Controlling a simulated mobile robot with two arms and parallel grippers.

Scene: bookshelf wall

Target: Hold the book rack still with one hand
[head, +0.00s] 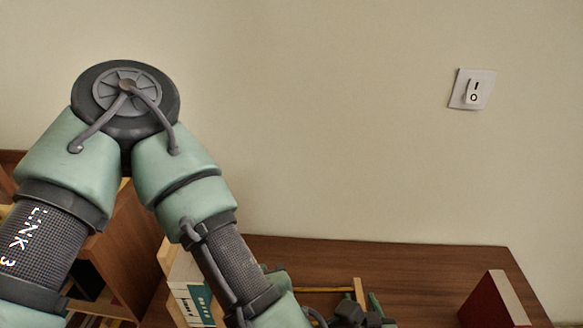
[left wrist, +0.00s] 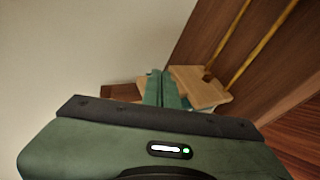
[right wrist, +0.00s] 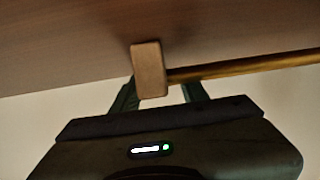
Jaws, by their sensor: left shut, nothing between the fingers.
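The book rack, with a pale wooden end piece (head: 360,292) and a thin yellow rod, stands on the brown desk in the head view, partly hidden by my arm. In the right wrist view its end block (right wrist: 149,70) sits between the spread fingers of my right gripper (right wrist: 157,97), with a gap visible on the right side. My right gripper (head: 374,303) also shows small at the bottom of the head view. My left gripper (left wrist: 162,88) is shut and empty, its fingertips close beside a wooden rack plate (left wrist: 200,87); I cannot tell whether they touch.
My left arm covers much of the left of the head view. Books (head: 190,292) stand at lower left beside a wooden shelf (head: 125,250). A red book (head: 492,302) stands at the desk's right. A light switch (head: 473,90) is on the wall. The desk (head: 420,268) behind the rack is bare.

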